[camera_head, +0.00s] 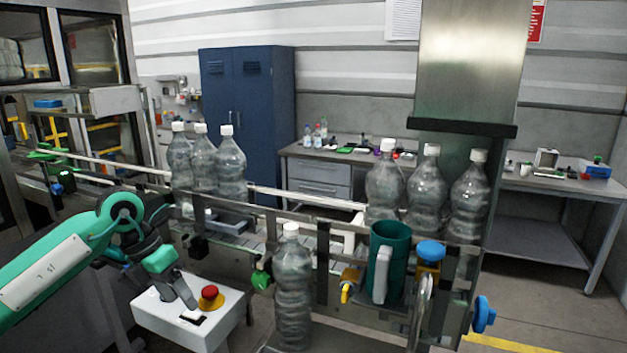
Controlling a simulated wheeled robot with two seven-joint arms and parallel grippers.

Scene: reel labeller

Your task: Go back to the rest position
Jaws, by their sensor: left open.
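My left gripper (180,297) hangs from the green and black left arm at the lower left. It is open, with nothing seen between its fingers. It is over the white control box (215,318), left of the red stop button (209,293). Whether the fingertips touch the box cannot be told. A clear bottle with a white cap (293,290) stands upright in front of the conveyor, right of the box and apart from my gripper. My right gripper is not in view.
Several clear bottles stand on the conveyor (262,239), one group left (231,172) and one right (427,195). A teal cylinder (392,270) and a blue knob (484,314) are at the front right. Benches and a blue cabinet (248,115) stand behind.

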